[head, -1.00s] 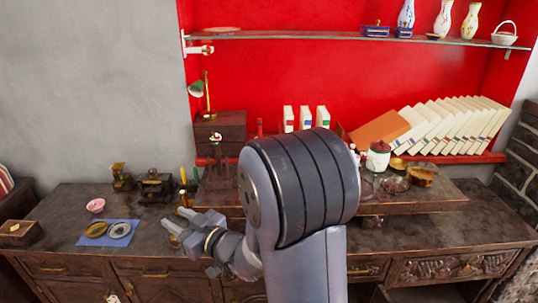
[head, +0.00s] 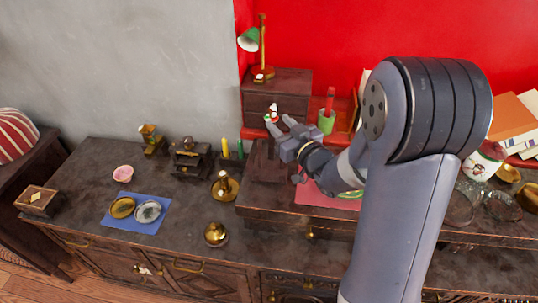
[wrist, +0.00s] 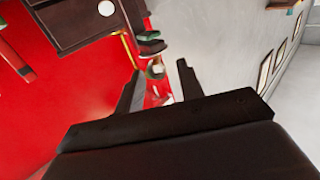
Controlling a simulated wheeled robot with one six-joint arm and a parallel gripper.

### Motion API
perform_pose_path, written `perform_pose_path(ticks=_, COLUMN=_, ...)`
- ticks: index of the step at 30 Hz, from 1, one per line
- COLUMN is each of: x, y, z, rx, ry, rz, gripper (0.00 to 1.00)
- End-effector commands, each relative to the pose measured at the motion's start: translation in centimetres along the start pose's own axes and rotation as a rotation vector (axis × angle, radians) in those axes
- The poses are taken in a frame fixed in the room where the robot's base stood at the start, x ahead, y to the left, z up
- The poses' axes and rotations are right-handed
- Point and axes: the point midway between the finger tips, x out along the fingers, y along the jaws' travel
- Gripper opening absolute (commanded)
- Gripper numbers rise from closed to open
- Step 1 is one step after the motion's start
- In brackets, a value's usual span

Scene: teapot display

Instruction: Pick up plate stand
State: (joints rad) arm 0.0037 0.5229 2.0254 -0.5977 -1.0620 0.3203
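My gripper (head: 279,122) is above the raised shelf, in front of the dark wooden box. Its two fingers are apart in the wrist view (wrist: 157,82), with nothing clearly held between them. A dark wooden piece (head: 266,162) stands on the left end of the raised shelf, just below and left of my gripper. It may be the plate stand, but its shape is hard to make out. A small red and white figure (head: 273,108) shows just behind the fingertips in the head view.
The green-shaded lamp (head: 258,45) stands on the dark wooden box (head: 285,88). A green cup (head: 327,122) is right of my gripper. The cabinet's left front is fairly clear.

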Motion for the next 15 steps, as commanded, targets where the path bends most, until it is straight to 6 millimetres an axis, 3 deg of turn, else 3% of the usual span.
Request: perform_pose_path(ticks=15, x=4.9, y=0.6, z=0.2, rx=0.0, ry=0.0, rz=-0.001, gripper=0.36)
